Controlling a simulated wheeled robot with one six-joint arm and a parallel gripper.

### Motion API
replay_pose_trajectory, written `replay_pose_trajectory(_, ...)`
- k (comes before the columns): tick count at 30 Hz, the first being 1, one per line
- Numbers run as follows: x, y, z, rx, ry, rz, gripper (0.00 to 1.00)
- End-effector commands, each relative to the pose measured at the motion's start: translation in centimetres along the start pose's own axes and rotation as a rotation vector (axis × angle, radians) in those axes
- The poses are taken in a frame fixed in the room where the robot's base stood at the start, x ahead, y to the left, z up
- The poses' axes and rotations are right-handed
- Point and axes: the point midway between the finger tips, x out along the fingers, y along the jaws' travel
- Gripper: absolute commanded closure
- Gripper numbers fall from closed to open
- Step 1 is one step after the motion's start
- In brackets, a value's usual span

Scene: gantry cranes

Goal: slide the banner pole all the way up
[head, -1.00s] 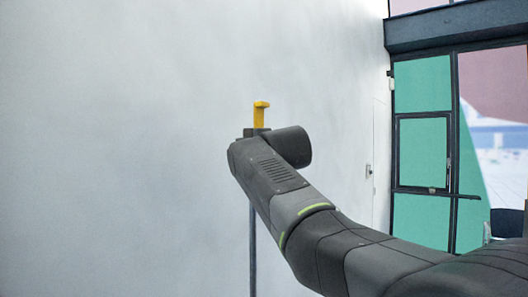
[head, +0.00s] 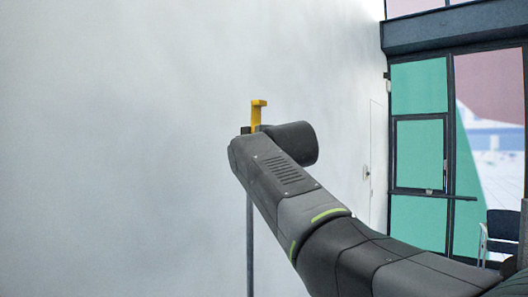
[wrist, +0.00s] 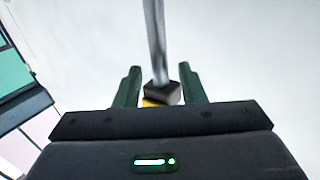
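The banner pole (head: 250,225) is a thin grey upright rod in front of the pale wall. A yellow hooked piece (head: 257,112) and a small dark block (head: 245,131) show at its top, beside the end of my arm. In the wrist view the pole (wrist: 155,40) runs from the top edge to the dark block (wrist: 163,93), with a bit of the yellow piece (wrist: 150,102) beside it. My gripper (wrist: 160,82) has its two green fingers apart, one on each side of the block. A gap shows on the left; contact on the right is unclear. My arm hides the gripper in the head view.
The pale wall (head: 110,150) fills the left and stands close behind the pole. A dark-framed glazed front (head: 420,155) with green panels is at the right. A dark chair (head: 500,228) stands at the lower right. A white door (head: 376,165) is in the wall.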

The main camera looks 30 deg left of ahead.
Motion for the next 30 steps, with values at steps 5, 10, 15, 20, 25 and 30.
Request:
replay_pose_trajectory(5, -4.1, 0.0, 0.3, 0.0, 0.004, -0.001, 0.63)
replay_pose_trajectory(10, -7.5, -0.1, 0.2, 0.0, 0.004, -0.002, 0.63)
replay_pose_trajectory(15, -9.7, 0.0, 0.1, 0.0, 0.002, -0.001, 0.63)
replay_pose_trajectory(20, -10.7, 0.0, 0.1, 0.0, 0.0, 0.0, 0.63)
replay_pose_trajectory(25, -10.8, 0.0, 0.0, 0.0, 0.0, 0.0, 0.63)
replay_pose_trajectory(30, -10.8, 0.0, 0.0, 0.0, 0.0, 0.0, 0.63)
